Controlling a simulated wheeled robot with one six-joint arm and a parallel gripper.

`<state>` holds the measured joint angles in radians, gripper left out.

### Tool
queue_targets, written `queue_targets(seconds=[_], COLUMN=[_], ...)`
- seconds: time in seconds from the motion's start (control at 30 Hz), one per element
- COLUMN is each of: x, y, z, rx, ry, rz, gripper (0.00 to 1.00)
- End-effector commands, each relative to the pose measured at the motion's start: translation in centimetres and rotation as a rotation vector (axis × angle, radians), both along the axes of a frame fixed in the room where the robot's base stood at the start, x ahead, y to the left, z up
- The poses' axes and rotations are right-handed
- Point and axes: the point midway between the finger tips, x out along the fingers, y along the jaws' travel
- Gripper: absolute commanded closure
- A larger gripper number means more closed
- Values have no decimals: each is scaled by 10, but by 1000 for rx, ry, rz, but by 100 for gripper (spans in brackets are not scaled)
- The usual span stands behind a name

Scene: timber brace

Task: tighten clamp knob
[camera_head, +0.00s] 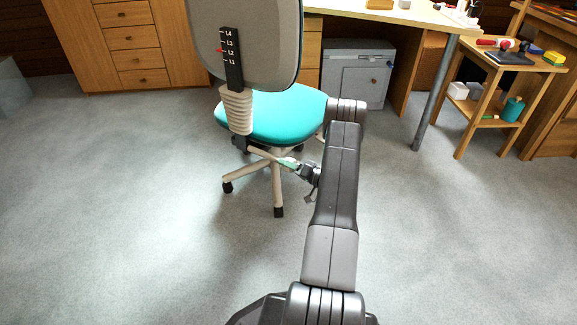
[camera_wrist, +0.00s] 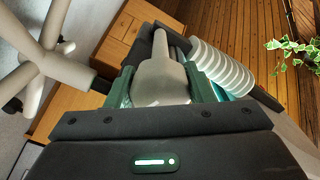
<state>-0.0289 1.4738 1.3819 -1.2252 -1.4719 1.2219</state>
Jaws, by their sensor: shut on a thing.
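The clamp knob (camera_wrist: 162,82) is a pale grey, flared piece in the middle of the wrist view. My gripper (camera_wrist: 160,72) is shut on it, with a green finger on each side. In the head view my gripper (camera_head: 289,163) is low beside the office chair, under the teal seat (camera_head: 275,117); the knob cannot be made out there. The grey backrest (camera_head: 276,40) has a black scale bar (camera_head: 232,60) marked L1 to L4, with a red pointer near L2. A pale ribbed sleeve (camera_head: 237,108) is below the bar and also shows in the wrist view (camera_wrist: 222,68).
The chair's beige star base (camera_head: 277,188) stands on grey carpet, its legs near my gripper. A desk (camera_head: 415,14), a grey cabinet (camera_head: 358,75) and a wooden side table (camera_head: 489,75) are behind and right. The carpet at left and front is clear.

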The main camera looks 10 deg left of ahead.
Motion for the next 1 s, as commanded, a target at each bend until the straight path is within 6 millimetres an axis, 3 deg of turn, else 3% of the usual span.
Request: queue_targets(seconds=[0.17,0.2,0.3,0.67,0.77,1.0], x=[-1,-1,-1,-2,-5,-22], y=[0,0,0,-6,-18,-68], z=[-2,-2,-1,1,2,2], rx=[-1,-1,-1,-1,-1,-1], ry=[5,5,4,1,2,3], rz=[0,0,0,-2,-3,-6], gripper=[75,46,30,30,30,30])
